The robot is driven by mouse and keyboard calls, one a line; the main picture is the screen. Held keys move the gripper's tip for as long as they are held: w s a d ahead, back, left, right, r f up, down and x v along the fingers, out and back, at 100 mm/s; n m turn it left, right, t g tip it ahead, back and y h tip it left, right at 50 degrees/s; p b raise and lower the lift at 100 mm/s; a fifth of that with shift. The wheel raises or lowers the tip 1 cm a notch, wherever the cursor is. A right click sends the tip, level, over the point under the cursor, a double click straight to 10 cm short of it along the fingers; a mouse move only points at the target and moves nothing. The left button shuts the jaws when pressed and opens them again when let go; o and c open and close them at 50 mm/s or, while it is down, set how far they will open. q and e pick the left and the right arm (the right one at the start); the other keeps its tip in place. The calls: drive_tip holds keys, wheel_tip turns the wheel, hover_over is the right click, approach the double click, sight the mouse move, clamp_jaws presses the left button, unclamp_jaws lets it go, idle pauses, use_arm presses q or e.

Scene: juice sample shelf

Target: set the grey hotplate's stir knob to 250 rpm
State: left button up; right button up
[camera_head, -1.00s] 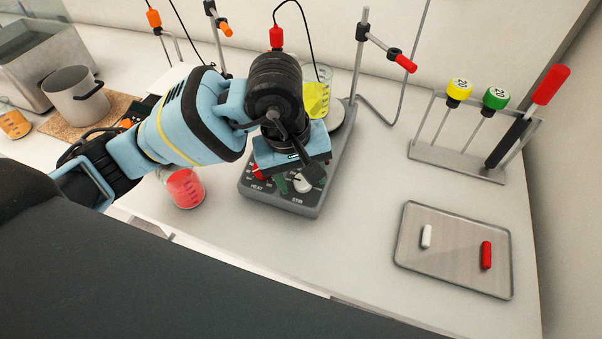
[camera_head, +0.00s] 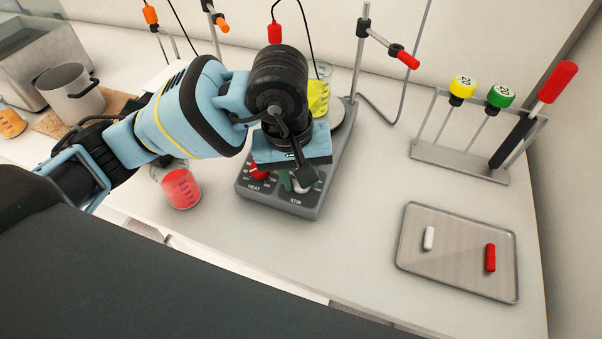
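The pointer and the scale around the stir knob cannot be read. My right gripper is not in view.
A beaker of yellow liquid (camera_head: 318,98) is behind my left gripper. A beaker of red liquid (camera_head: 182,188) stands left of the hotplate. A metal tray (camera_head: 458,265) with a white and a red bar and a rack (camera_head: 460,160) stand at the right.

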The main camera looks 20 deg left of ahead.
use_arm(q)
drive_tip(key=shift+w+f+m+b, duration=0.15)
drive_tip(key=shift+m+b, duration=0.25)
drive_tip(key=shift+m, duration=0.3)
drive_tip(key=shift+m+y+b, duration=0.4)
drive_tip(key=shift+m+b, duration=0.35)
drive_tip(key=shift+m, duration=0.55)
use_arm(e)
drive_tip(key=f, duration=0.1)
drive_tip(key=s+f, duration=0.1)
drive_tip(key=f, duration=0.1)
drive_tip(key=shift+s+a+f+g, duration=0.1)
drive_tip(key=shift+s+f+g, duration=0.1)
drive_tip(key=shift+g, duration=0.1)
use_arm(q)
drive_tip(key=shift+r, duration=0.2)
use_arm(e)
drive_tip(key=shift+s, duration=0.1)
use_arm(q)
drive_tip(key=o, duration=1)
drive_tip(key=shift+c, duration=0.2)
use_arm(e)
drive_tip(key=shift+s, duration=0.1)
use_arm(q)
drive_tip(key=r, duration=0.6)
drive_tip(key=shift+s+r, duration=0.25)
drive_tip(key=shift+r, duration=0.65)
